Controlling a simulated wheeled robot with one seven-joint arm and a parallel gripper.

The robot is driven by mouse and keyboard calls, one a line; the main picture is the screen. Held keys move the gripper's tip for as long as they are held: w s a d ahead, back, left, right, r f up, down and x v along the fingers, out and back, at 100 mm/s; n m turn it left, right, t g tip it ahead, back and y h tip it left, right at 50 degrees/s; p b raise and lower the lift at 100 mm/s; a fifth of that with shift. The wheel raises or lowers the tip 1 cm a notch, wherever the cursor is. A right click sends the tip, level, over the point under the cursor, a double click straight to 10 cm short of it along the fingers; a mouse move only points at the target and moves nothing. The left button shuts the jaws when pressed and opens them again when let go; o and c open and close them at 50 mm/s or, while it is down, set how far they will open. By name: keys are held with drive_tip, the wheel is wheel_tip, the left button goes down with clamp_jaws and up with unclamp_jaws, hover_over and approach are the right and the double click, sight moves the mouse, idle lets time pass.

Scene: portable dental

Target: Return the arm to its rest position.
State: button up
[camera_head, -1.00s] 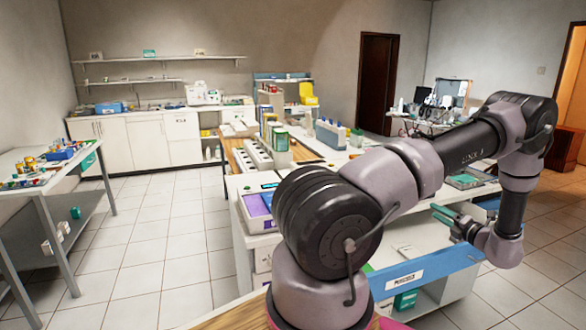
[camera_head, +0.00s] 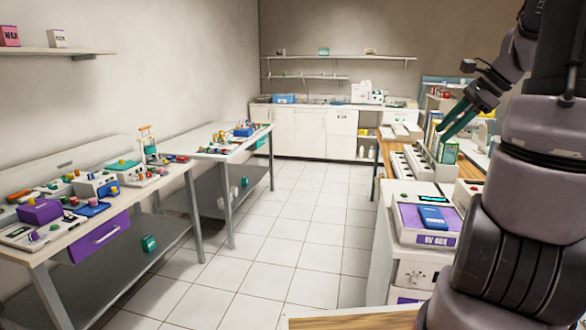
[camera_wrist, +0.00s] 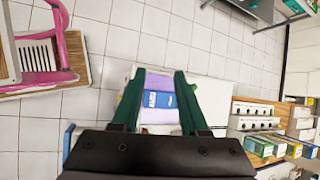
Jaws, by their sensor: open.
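My gripper (camera_head: 459,121) is at the right of the head view, raised over the counter side, with its green fingers pointing down and left. Its two fingers also show in the wrist view (camera_wrist: 158,92), spread apart with nothing between them. Below them in the wrist view lies a purple-topped box with a blue item (camera_wrist: 161,103) on it. In the head view that purple box (camera_head: 410,215) and blue item (camera_head: 433,218) sit on the white counter, below the gripper and apart from it. My arm covers the right side of the head view.
Two work tables with small parts, a near one (camera_head: 150,187) and a farther one (camera_head: 265,128), stand at left. White cabinets (camera_head: 310,130) line the back wall. The tiled floor (camera_head: 285,230) between is clear. A pink chair (camera_wrist: 62,50) shows in the wrist view.

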drive_tip(key=s+a+r+n+t+h, duration=0.1)
drive_tip(key=s+a+r+n, duration=0.2)
drive_tip(key=s+a+n, duration=0.3)
drive_tip(key=s+a+r+n+t+h, duration=0.1)
drive_tip(key=s+a+r+n+h, duration=0.1)
drive_tip(key=s+a+n, duration=0.5)
drive_tip(key=shift+s+a+r+n+t, duration=0.25)
drive_tip(key=shift+a+r+n, duration=0.55)
drive_tip(key=shift+a+n, duration=0.9)
drive_tip(key=shift+w+a+m, duration=0.1)
drive_tip(key=shift+a+m, duration=0.25)
drive_tip(key=shift+m, duration=0.15)
